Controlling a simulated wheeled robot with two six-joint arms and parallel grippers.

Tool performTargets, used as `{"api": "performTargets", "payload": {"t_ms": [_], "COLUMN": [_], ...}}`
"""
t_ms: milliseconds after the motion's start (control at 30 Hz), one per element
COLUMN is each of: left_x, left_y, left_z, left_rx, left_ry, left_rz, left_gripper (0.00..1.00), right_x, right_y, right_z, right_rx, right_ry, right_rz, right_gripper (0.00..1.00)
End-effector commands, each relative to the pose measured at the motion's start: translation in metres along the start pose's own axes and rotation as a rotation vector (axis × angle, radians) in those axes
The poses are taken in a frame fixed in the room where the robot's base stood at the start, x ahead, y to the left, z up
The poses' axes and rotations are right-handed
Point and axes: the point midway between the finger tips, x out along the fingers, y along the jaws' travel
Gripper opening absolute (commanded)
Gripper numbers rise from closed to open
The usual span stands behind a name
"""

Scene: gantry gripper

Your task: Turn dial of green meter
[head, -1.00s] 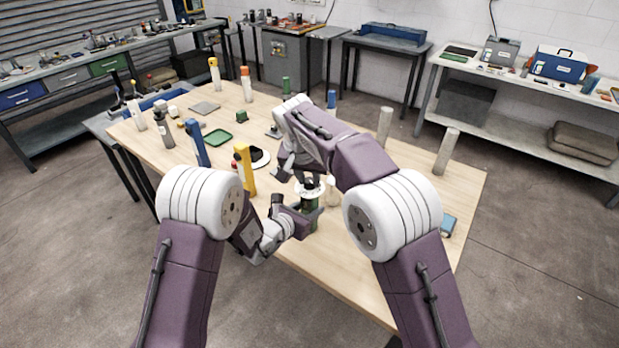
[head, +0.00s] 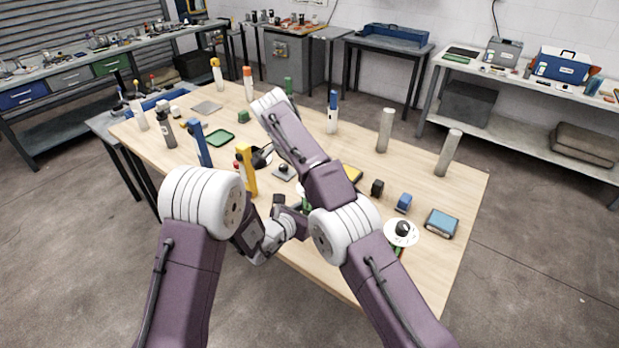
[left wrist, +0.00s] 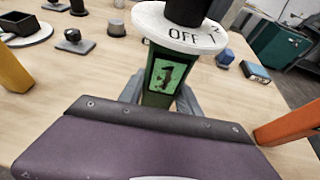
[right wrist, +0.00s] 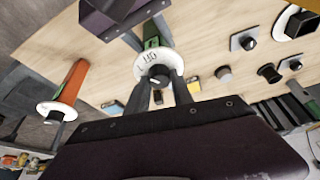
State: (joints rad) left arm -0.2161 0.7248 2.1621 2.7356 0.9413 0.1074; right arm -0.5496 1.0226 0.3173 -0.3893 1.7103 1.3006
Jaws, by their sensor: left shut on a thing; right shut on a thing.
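The green meter (left wrist: 166,78) stands upright, with a lit green screen on its body. On top is a white dial disc (left wrist: 185,32) marked OFF, 1 and 2, with a black knob (left wrist: 187,10). My left gripper (left wrist: 160,95) is shut on the meter's body below the dial. My right gripper (right wrist: 158,80) is shut on the black knob, its fingers on either side of it in the right wrist view. In the head view, my right arm hides most of the meter and the right gripper; my left gripper (head: 296,218) shows beside it.
A yellow meter (head: 246,170) stands left of my left gripper. An orange meter (right wrist: 70,82) with a white dial stands close on the other side. Black-knobbed blocks, a blue box (head: 441,222) and grey cylinders (head: 384,130) stand around the wooden table (head: 350,275).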

Motion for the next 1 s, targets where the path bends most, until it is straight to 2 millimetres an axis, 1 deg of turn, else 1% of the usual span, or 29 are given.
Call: {"api": "performTargets", "payload": {"t_ms": [433, 467, 500, 533, 867, 1000], "left_x": [0.0001, 0.0001, 0.0001, 0.0001, 0.0000, 0.0000], "left_y": [-0.0005, -0.0005, -0.0004, -0.0004, 0.0001, 0.0001], "left_z": [0.0007, 0.0007, 0.0007, 0.0007, 0.0008, 0.0008], "left_rx": [0.001, 0.001, 0.001, 0.001, 0.000, 0.000], "left_ry": [-0.001, -0.001, -0.001, -0.001, -0.002, -0.002], "left_rz": [-0.001, -0.001, -0.001, -0.001, 0.000, 0.000], "left_gripper": [0.00, 0.00, 0.00, 0.00, 0.00, 0.00], "right_x": [0.0003, 0.0003, 0.0003, 0.0003, 0.0000, -0.0014], "right_y": [-0.0001, 0.0000, 0.0000, 0.0000, 0.0002, -0.0002], "right_z": [0.0006, 0.0007, 0.0007, 0.0007, 0.0003, -0.0010], "right_rx": [0.007, 0.007, 0.006, 0.006, 0.004, -0.027], "right_ry": [0.000, -0.001, -0.001, -0.001, -0.001, 0.000], "right_rz": [0.002, 0.002, 0.002, 0.002, 0.002, -0.009], "right_gripper": [0.00, 0.30, 0.42, 0.50, 0.50, 0.50]}}
